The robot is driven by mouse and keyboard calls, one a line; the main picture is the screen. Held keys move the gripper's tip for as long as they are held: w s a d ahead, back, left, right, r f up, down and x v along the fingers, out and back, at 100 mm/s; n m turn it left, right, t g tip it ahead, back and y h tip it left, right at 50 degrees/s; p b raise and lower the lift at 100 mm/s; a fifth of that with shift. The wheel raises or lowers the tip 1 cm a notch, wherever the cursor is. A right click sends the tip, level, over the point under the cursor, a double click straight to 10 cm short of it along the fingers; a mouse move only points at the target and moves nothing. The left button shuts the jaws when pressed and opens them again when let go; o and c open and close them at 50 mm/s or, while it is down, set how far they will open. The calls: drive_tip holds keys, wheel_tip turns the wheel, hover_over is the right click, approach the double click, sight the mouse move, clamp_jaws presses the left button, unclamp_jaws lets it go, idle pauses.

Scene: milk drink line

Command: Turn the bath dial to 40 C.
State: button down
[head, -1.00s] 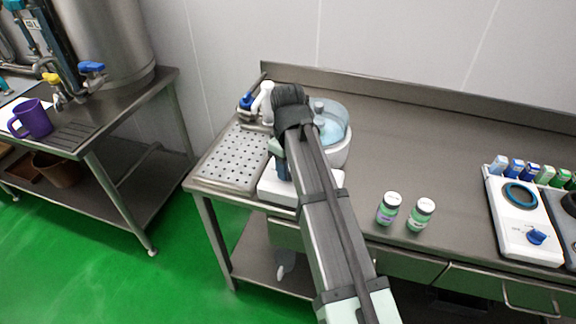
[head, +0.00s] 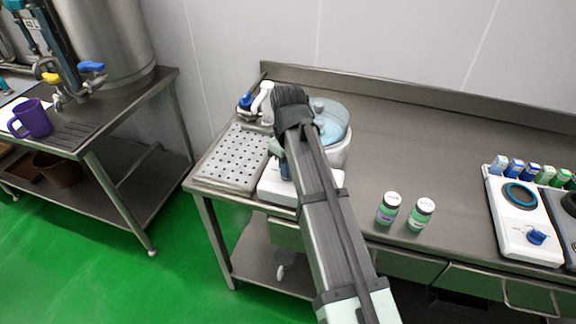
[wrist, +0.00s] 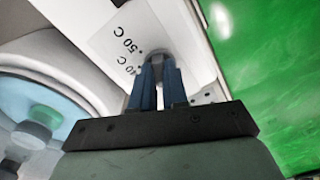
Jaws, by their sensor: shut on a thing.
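The bath (head: 341,152) is a round white vessel with pale blue liquid, on a white base (head: 275,190) near the table's left end. In the wrist view, the bath (wrist: 62,68) is at the left. The base's front panel (wrist: 107,36) carries the printed marks "50 C" and, partly covered, "40 C". My gripper (wrist: 158,68) has its blue fingers shut on the dial (wrist: 157,55), a grey knob beside these marks. The fingers hide most of the dial, so I cannot tell where its pointer stands. In the head view my arm hides the dial.
A perforated drain tray (head: 232,158) lies left of the bath, with a white bottle (head: 263,102) behind it. Two green-labelled jars (head: 389,208) (head: 420,214) stand to the right. A white device with a blue knob (head: 537,237) is farther right. The table's middle is clear.

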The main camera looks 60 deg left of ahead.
drive_tip(key=m, duration=0.8)
drive_tip(key=shift+m, duration=0.3)
drive_tip(key=m, duration=0.4)
drive_tip(key=shift+m, duration=2.5)
drive_tip(key=c, duration=1.1)
unclamp_jaws()
drive_tip(key=shift+c, duration=0.2)
